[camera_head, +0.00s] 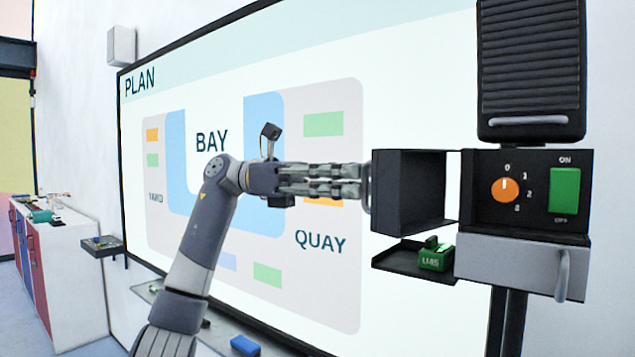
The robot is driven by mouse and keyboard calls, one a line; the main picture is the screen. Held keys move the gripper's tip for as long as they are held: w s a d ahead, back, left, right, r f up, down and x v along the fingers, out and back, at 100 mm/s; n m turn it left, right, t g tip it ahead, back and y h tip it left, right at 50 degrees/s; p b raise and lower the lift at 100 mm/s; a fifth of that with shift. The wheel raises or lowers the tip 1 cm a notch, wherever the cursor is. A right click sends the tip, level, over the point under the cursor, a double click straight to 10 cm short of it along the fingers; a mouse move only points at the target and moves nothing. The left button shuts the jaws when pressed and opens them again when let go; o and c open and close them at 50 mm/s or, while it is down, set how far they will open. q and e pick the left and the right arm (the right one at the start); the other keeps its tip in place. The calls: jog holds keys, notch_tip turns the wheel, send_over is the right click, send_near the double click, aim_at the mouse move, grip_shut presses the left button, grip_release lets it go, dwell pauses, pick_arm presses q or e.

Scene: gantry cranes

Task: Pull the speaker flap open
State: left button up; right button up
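The louvred black speaker-like unit (530,65) is at the upper right, with a pale strip along its lower edge. Below it, a black box with a dial and switch (525,190) has a dark boxy flap (422,190) standing out at its left. A pale upright handle (367,190) is on the flap's left edge. The pictures do not show clearly which part is the speaker flap. My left gripper (358,180) reaches in from the left, fingertips at that handle, fingers close together. Whether they are closed around it is unclear. My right gripper is out of view.
A black shelf (392,262) with a green block marked U45 (436,257) is below the flap. A grey front with a handle (515,262) is under the dial box. A large PLAN board (330,240) covers the wall behind. A cabinet (75,270) stands left.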

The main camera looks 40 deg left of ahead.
pick_arm(q)
jog(key=v, duration=1)
jog(key=shift+s+a+f, duration=0.1)
jog(key=shift+a+f, duration=0.05)
jog(key=shift+a, duration=0.05)
